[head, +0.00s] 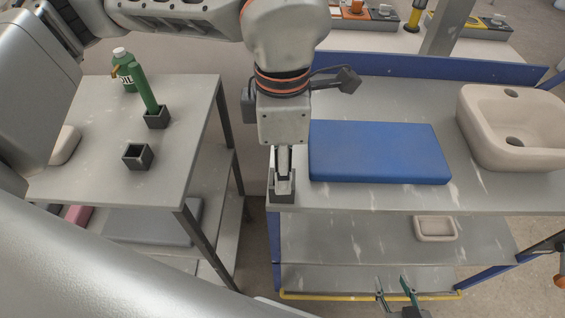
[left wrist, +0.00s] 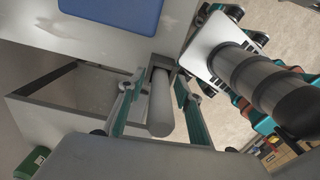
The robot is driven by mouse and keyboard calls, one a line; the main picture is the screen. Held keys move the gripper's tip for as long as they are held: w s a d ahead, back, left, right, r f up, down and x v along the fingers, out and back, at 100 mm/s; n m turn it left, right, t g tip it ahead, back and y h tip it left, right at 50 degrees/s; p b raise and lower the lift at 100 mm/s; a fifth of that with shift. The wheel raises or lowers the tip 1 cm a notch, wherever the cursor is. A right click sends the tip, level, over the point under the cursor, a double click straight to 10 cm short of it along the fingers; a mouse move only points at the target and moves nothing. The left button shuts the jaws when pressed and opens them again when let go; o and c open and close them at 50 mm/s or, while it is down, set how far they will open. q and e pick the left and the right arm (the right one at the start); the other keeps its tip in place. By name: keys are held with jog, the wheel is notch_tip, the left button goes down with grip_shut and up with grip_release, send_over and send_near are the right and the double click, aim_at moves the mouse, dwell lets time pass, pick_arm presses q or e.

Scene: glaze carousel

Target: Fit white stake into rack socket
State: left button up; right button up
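The white stake (left wrist: 161,112) stands between the teal fingers of my left gripper (left wrist: 163,82); its far end meets a dark square socket (left wrist: 172,66), and I cannot tell how deep it sits. In the head view my left gripper (head: 284,162) points down right above this socket (head: 282,189) at the left front corner of the right-hand table. The fingers lie close along the stake's sides, but whether they touch it is unclear. My right gripper (head: 396,286) is low at the bottom of the head view, its teal fingers apart and empty.
A blue pad (head: 378,152) and a beige basin (head: 515,125) lie on the right-hand table. The left table holds a green bottle (head: 127,72), a green stake (head: 146,88) tilted in a dark socket (head: 157,119), and an empty socket (head: 137,157). A gap separates the tables.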

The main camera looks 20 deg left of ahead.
pick_arm(q)
jog(key=shift+r, duration=0.1)
notch_tip(320, 180, up, 12)
jog(key=shift+r, duration=0.1)
dwell(0.5)
dwell(0.4)
